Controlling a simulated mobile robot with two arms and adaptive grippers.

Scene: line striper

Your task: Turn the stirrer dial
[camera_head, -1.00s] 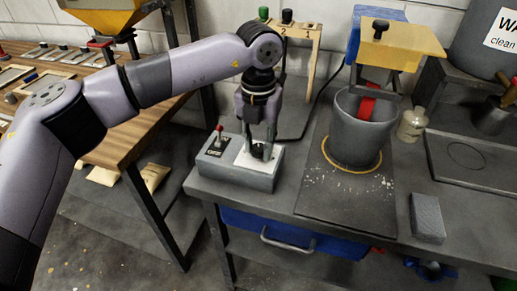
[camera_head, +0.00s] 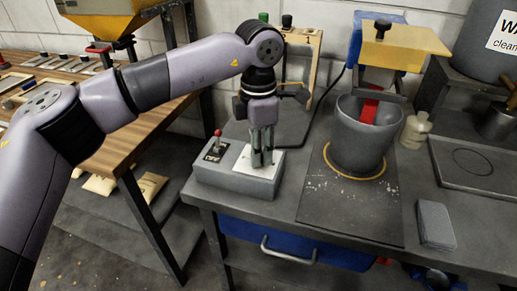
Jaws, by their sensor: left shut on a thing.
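The stirrer control box (camera_head: 232,181) is a grey box on the near left corner of the grey bench. The stirrer (camera_head: 403,42) has a yellow housing with a black knob, above a grey pot (camera_head: 362,135). My right gripper is not in view.
The pot stands on a dark board (camera_head: 350,212) right of the box. A wooden stand with knobs (camera_head: 300,38) rises behind the gripper. A wooden table (camera_head: 135,148) is at left.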

